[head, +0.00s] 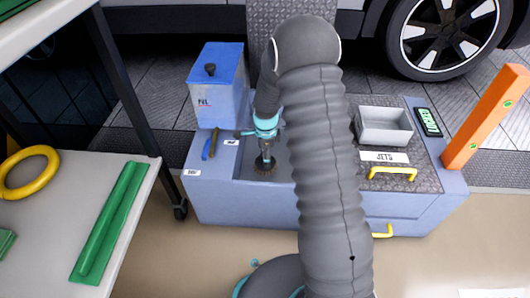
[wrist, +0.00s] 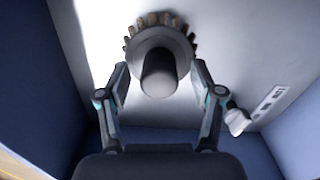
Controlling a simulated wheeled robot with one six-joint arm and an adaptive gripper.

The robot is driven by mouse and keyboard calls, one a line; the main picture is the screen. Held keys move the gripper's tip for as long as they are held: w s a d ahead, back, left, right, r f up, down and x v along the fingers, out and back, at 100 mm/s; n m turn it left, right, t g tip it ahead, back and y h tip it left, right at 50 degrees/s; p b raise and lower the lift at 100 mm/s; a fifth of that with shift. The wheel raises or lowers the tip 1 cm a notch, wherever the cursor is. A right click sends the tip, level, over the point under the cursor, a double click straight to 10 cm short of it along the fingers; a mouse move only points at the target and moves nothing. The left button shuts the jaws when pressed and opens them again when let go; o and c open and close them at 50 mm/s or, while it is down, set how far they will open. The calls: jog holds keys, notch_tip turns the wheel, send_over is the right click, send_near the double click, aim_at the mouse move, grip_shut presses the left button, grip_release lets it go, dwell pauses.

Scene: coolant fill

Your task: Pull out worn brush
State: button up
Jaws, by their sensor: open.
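The worn brush (head: 264,164) shows in the head view as a dark round head with brown bristles, low on the blue-grey unit below my gripper (head: 265,147). In the wrist view the brush (wrist: 160,75) has a dark cylindrical stem pointing toward the camera and a ring of tan bristles behind it. My gripper (wrist: 160,84) is open there, with one finger on each side of the stem. I see no clear finger contact with the stem. My arm hides part of the unit in the head view.
A blue box (head: 217,88) with a black knob stands behind left. A blue-handled tool (head: 209,144) lies left of the brush. A grey tray (head: 384,126), a JETS label (head: 384,157) and a yellow handle (head: 393,172) are on the right. An orange post (head: 487,117) rises far right.

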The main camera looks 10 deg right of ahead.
grip_shut()
jog(key=c, duration=0.9)
grip_release()
jog(key=shift+c, duration=0.5)
jog(key=shift+r, duration=0.4)
jog(key=shift+r+p, duration=2.35)
jog(key=shift+r, duration=1.05)
